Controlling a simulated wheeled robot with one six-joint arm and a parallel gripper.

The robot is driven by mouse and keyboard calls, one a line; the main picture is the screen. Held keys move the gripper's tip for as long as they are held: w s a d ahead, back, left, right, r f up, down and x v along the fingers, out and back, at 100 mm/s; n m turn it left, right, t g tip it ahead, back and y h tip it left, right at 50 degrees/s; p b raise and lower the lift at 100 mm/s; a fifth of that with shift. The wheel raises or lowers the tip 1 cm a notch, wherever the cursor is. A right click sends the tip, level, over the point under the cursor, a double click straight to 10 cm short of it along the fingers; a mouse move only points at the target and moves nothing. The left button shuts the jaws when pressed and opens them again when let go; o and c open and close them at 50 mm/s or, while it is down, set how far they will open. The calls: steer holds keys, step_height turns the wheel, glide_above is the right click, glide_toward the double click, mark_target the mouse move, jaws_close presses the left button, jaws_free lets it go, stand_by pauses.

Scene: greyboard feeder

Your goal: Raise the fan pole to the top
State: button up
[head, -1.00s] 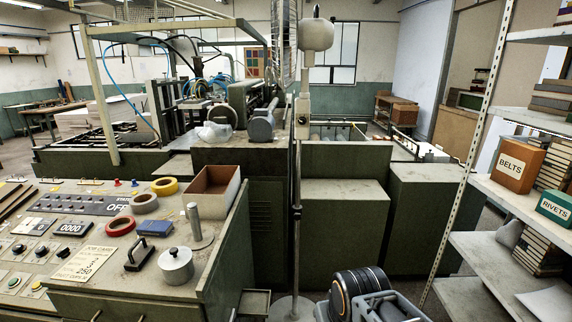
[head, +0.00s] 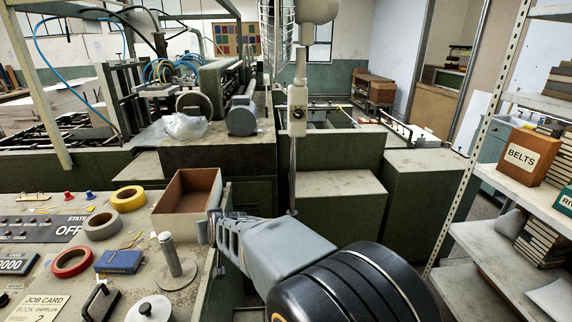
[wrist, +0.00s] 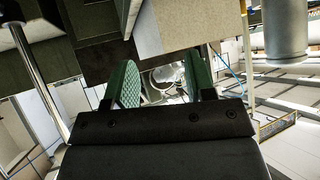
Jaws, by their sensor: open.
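The fan pole (head: 293,175) stands upright in the middle of the head view, with a pale clamp block (head: 297,110) around its upper part. The fan's motor housing (head: 318,10) and wire cage (head: 275,35) are cut off by the top edge. My arm hides the pole's lower end and base. My gripper (head: 207,230) points left, beside the cardboard box and left of the pole, apart from it. In the wrist view my gripper (wrist: 160,82) shows its green pads apart with nothing between them. A shiny rod is at that view's left; I cannot tell whether it is the pole.
The console at left carries an open cardboard box (head: 188,192), tape rolls (head: 128,198), a blue box (head: 119,261) and an upright metal post (head: 170,255). Green machine cabinets (head: 340,195) stand behind the pole. A shelf rack (head: 510,185) with a BELTS box (head: 526,155) is at right.

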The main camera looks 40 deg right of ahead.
steer(key=w+d+r+m+t+h, duration=0.15)
steer(key=d+h, duration=0.25)
steer(key=d, duration=0.4)
steer(key=w+d+m+h, duration=0.3)
steer(key=d+h, duration=0.1)
steer(key=d, duration=0.4)
steer(key=m+g+h+p, duration=0.2)
steer(key=m+g+h, duration=0.2)
steer(key=h, duration=0.2)
glide_toward(292, 170)
steer(key=p+x, duration=0.2)
steer(key=x, duration=1.1)
steer(key=shift+a+r+p, duration=0.1)
steer(key=shift+p, duration=0.2)
steer(key=shift+c, duration=0.5)
jaws_close()
